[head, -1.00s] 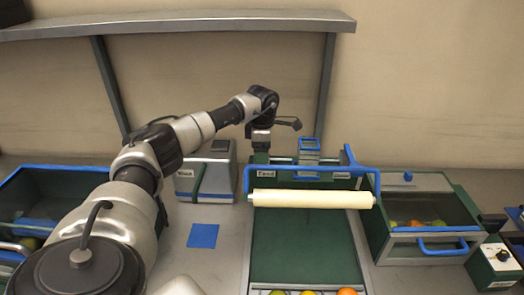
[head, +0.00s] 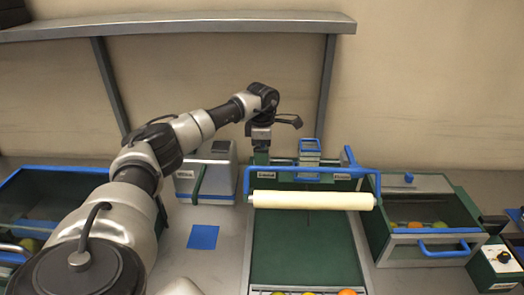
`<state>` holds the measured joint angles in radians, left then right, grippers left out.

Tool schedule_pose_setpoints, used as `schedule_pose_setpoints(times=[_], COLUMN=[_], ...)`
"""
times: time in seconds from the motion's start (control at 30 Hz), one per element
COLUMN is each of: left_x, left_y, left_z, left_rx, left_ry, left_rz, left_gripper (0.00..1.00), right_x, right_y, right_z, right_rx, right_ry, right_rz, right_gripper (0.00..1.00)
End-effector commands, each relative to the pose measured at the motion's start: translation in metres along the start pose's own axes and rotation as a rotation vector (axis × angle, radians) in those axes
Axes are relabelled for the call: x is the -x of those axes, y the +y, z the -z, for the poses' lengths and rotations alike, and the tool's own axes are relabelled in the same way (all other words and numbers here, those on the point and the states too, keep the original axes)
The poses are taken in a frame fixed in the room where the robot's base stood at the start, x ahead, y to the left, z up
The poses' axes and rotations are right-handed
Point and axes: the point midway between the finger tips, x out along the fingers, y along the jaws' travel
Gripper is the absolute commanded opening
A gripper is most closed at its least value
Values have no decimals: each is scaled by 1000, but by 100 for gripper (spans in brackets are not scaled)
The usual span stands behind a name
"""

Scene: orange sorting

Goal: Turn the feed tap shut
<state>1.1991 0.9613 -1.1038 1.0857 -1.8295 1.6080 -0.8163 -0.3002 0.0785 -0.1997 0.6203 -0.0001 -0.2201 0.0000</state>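My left arm reaches from the lower left to the back left corner of the green feed bed (head: 300,255). My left gripper (head: 261,151) points down there, just behind a small white label (head: 266,173) on the bed's back edge. The label's lettering is too small to read surely. The gripper's fingers are small and dark, and I cannot tell whether they are open or shut. No tap stands out clearly; the spot beneath the gripper is mostly hidden by it. My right gripper is not in view.
A cream roller (head: 312,200) with a blue frame crosses the bed. A grey box (head: 214,172) stands left of the gripper. A fruit bin (head: 424,254) and a knob box (head: 495,268) are at right. A blue square (head: 203,237) lies on open bench. A shelf (head: 180,26) hangs above.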

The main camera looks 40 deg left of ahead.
Motion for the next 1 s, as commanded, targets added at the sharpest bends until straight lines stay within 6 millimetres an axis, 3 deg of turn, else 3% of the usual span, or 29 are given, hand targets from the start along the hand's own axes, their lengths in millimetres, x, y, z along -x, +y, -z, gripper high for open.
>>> schedule_pose_setpoints(times=[0.3,0.5,1.0], left_x=[61,91,101], left_y=[1,1,0], left_z=[0,0,1], left_rx=[2,0,0], left_ry=[-5,-4,-2], left_rz=[-6,-4,-2], left_gripper=[100,100,100], right_x=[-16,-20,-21], right_y=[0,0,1], right_z=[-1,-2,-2], right_rx=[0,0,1], right_ry=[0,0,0], right_rz=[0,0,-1], right_gripper=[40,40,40])
